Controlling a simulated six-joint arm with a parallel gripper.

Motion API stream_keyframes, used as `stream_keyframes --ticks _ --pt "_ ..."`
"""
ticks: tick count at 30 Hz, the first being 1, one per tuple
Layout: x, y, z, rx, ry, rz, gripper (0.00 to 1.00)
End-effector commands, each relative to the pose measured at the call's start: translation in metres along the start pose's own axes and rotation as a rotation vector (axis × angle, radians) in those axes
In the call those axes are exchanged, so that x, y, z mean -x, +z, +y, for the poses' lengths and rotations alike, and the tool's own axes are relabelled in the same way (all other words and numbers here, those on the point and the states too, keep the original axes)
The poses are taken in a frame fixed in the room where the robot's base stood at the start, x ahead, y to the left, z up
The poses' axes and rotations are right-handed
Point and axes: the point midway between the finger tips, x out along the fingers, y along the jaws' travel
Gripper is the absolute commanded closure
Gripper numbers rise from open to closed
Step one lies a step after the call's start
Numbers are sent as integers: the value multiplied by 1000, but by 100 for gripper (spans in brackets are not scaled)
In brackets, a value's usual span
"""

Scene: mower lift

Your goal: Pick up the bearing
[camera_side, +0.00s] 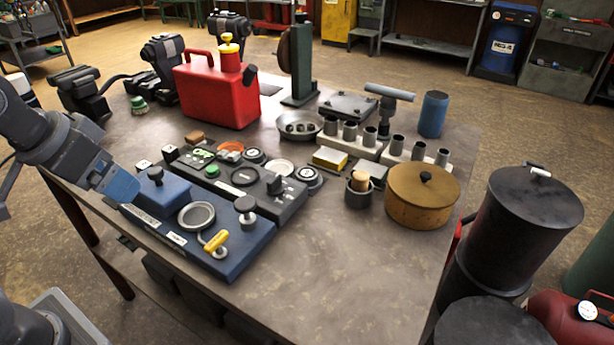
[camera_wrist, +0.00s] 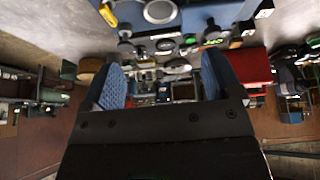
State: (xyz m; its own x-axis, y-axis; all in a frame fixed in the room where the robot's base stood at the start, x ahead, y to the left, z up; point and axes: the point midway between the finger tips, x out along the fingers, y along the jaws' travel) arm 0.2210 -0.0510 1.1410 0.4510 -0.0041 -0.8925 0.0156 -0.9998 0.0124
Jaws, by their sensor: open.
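My gripper (camera_wrist: 163,75) is open and empty, its two blue ridged fingers apart in the wrist view. In the side view my gripper (camera_side: 118,187) is at the left, in the air by the near left end of a blue fixture (camera_side: 235,248). A silver ring-shaped part (camera_side: 197,215) sits on that fixture and may be the bearing; I cannot tell for sure. It seems to show at the top edge of the wrist view (camera_wrist: 160,11). A metal bowl (camera_side: 299,133) farther back holds small parts that are too small to make out.
The blue fixture carries a yellow-handled part (camera_side: 216,240) and a dark knob (camera_side: 245,204). Behind it stand a dark panel (camera_side: 290,207), a red can (camera_side: 217,97) and a round tan container (camera_side: 422,197). The table's front right area is clear.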

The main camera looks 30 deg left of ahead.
Motion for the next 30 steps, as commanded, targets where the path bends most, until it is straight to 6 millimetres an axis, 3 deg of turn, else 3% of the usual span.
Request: stream_keyframes --ticks 7,14,21,25,30 --pt "7 -101 15 79 7 -106 16" --pt "-18 -188 37 157 -1 -206 16" --pt "-74 -256 66 235 -26 -309 16" --pt "-113 -279 82 277 -46 -362 16" --pt "-162 -291 102 325 -74 -421 16"
